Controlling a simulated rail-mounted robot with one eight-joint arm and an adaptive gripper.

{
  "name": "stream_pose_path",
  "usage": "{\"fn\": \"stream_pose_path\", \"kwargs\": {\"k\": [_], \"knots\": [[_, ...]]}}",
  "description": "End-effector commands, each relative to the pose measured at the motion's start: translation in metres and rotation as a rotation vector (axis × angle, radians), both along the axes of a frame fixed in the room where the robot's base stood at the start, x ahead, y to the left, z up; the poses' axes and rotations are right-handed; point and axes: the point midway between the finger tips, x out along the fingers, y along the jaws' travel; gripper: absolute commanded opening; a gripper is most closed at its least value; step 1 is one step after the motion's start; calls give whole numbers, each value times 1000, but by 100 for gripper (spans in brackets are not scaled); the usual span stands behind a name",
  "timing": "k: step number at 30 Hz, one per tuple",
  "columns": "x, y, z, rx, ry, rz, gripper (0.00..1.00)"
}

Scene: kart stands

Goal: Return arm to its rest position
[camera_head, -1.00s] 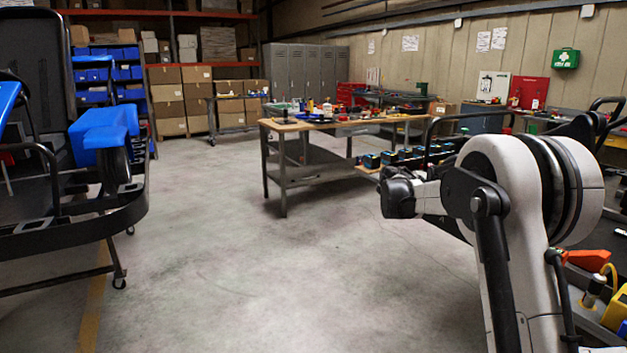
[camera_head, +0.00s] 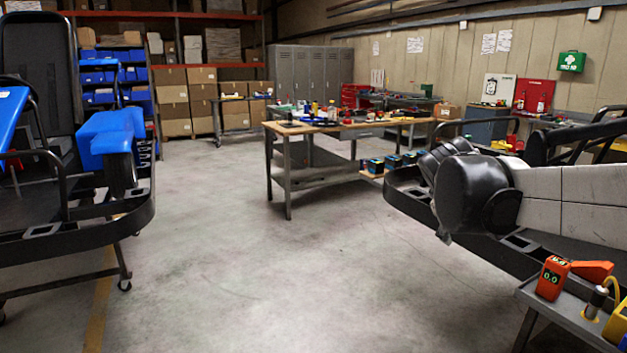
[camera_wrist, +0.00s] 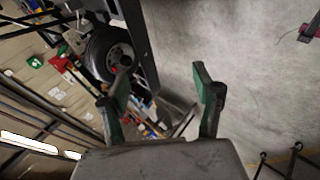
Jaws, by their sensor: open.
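My gripper (camera_wrist: 162,82) shows in the wrist view with its two green-padded fingers spread apart and nothing between them. Behind the fingers are a kart tyre (camera_wrist: 108,55), a dark frame edge and the bare grey floor. In the head view my arm, white with a black joint, reaches in from the right edge at about mid-height, in front of the right kart (camera_head: 405,190). The gripper's fingers cannot be made out in the head view.
A kart with blue side parts (camera_head: 105,140) stands on a wheeled stand at left. A workbench (camera_head: 320,180) with tools is mid-room. A small cart (camera_head: 565,312) at lower right carries an orange meter (camera_head: 552,278). The central floor (camera_head: 260,265) is clear.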

Motion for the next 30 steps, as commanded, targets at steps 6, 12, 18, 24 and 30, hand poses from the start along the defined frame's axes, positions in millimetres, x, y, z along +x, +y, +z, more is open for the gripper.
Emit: {"fn": "stream_pose_path", "kwargs": {"k": [6,12,18,24,30], "knots": [[-75,28,-9,209,-49,-77,63],[-139,54,-27,400,-83,-156,63],[-198,81,-52,590,-106,-239,63],[-239,102,-74,737,-117,-307,63],[-254,110,-85,798,-119,-337,63]]}}
